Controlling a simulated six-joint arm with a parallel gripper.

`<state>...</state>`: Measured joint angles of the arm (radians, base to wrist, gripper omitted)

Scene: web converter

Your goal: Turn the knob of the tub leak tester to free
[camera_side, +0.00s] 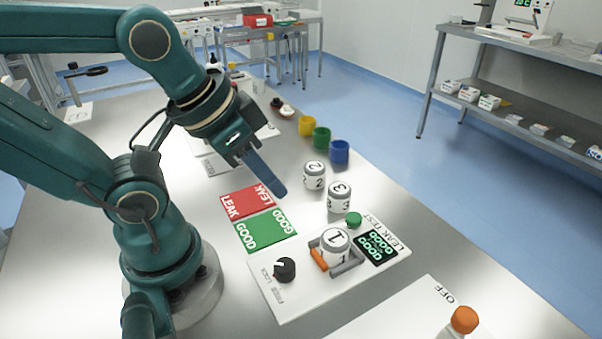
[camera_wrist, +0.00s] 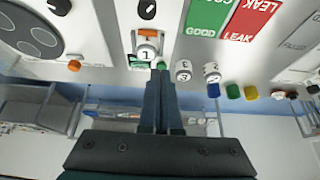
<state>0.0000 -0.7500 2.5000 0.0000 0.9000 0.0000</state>
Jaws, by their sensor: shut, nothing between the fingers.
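The tub leak tester (camera_side: 310,290) is a white plate with a black knob (camera_side: 287,270) near its left end, beside the FREE and LOCK lettering. The knob's white mark points left, roughly toward the LOCK side. The knob also shows at the top edge of the wrist view (camera_wrist: 147,9). Tub 1 (camera_side: 335,241) stands upright in the tester's grey cradle with an orange part at its side. The tester's display (camera_side: 377,247) shows green GOOD text. My gripper (camera_side: 279,190) is shut and empty, above the red and green mats, apart from the knob.
Tubs 2 (camera_side: 314,175) and 3 (camera_side: 339,197) stand behind the tester, near a green button (camera_side: 354,219). The red LEAK mat (camera_side: 247,201) and green GOOD mat (camera_side: 264,231) lie flat. Yellow, green and blue cups (camera_side: 339,151) stand farther back. An orange knob (camera_side: 464,320) stands front right.

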